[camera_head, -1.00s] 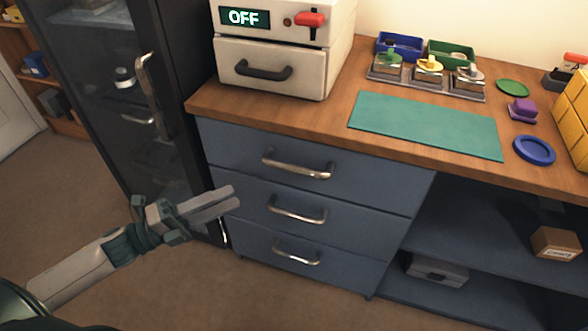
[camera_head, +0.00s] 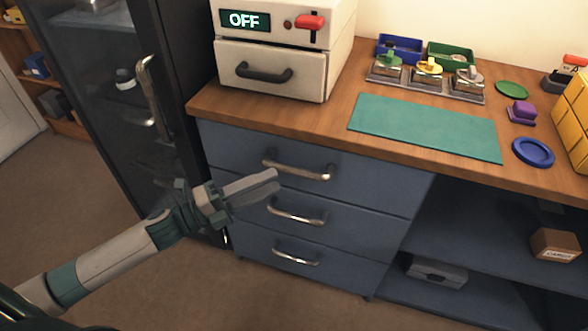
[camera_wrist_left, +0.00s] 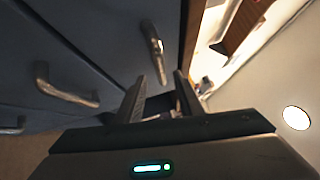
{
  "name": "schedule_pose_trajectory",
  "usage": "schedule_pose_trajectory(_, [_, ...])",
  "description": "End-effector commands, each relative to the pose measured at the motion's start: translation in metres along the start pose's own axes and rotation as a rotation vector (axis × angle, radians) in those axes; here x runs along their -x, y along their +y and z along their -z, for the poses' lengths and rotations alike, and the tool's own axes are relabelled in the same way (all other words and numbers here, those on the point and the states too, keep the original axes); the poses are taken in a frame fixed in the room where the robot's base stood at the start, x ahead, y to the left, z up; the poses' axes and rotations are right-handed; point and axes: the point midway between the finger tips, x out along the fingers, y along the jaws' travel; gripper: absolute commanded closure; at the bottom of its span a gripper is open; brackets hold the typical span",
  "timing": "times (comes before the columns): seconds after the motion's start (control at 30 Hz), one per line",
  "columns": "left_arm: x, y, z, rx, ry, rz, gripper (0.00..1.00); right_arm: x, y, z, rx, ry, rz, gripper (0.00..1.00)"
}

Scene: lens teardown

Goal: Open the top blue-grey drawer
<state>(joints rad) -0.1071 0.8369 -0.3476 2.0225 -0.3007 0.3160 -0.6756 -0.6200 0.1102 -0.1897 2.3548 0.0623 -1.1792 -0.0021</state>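The top blue-grey drawer (camera_head: 225,147) is closed, flush under the wooden countertop, with a metal bar handle (camera_head: 298,167). In the left wrist view the top drawer's handle (camera_wrist_left: 154,45) shows beyond the fingertips, and the drawer front (camera_wrist_left: 112,25) is beside it. My left gripper (camera_head: 274,179) is in front of the drawers, just below and left of the top handle. It is open and empty; its two fingers stand apart in the left wrist view (camera_wrist_left: 160,85). It does not appear to be around the handle. My right gripper is not in view.
Two lower drawers have similar handles (camera_head: 297,212). A dark glass-door cabinet (camera_head: 110,110) stands at left. The countertop holds a white device (camera_head: 285,55) reading OFF, a teal mat (camera_head: 425,128) and small trays. Open shelves (camera_head: 470,220) are at right.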

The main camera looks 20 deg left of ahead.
Motion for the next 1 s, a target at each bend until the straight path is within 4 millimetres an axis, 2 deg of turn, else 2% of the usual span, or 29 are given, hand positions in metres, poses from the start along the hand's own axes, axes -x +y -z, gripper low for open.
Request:
schedule_pose_trajectory(0.3, [-0.043,-0.002,0.000,-0.002,0.001,0.002,0.66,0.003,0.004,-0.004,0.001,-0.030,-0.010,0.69])
schedule_pose_trajectory(0.5, [-0.064,-0.001,0.000,-0.001,0.000,0.001,0.66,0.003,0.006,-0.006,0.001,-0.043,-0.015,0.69])
schedule_pose_trajectory(0.7, [-0.073,-0.001,0.000,-0.001,0.001,0.001,0.66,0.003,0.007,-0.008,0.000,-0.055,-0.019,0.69])
schedule_pose_trajectory(1.0, [-0.074,0.000,0.000,-0.001,0.000,0.000,0.66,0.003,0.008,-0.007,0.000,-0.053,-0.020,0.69])
